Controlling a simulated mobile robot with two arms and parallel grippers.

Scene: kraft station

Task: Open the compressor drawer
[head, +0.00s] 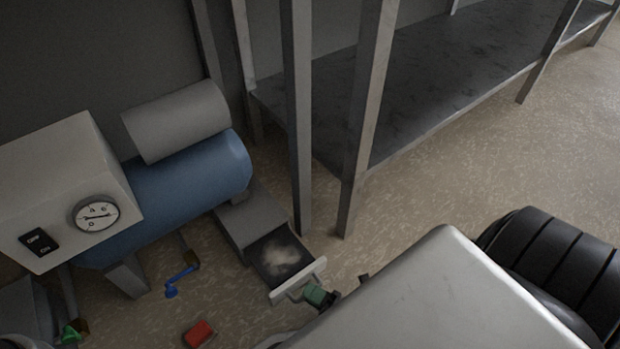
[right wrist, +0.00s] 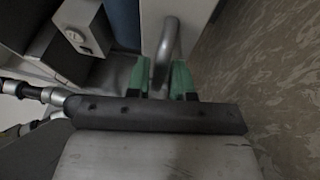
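The compressor has a blue tank (head: 185,190) and a pale control box (head: 60,190) with a gauge. Its grey drawer (head: 280,258) is pulled out at the lower right end, with pale dust on its dark floor. The drawer's light front plate (head: 302,280) faces the lower right. My right gripper (head: 318,295) is at this front. In the right wrist view, the curved metal handle (right wrist: 166,40) runs between its green fingers (right wrist: 160,80), which sit close on both sides of it. Part of the handle is hidden by the fingers. My left gripper is not in view.
Metal shelf posts (head: 300,120) stand just behind the drawer, with a dark low shelf (head: 430,85) beyond. A blue-handled valve (head: 182,280) and a red object (head: 199,333) are left of the drawer. The floor (head: 420,195) to the right is clear.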

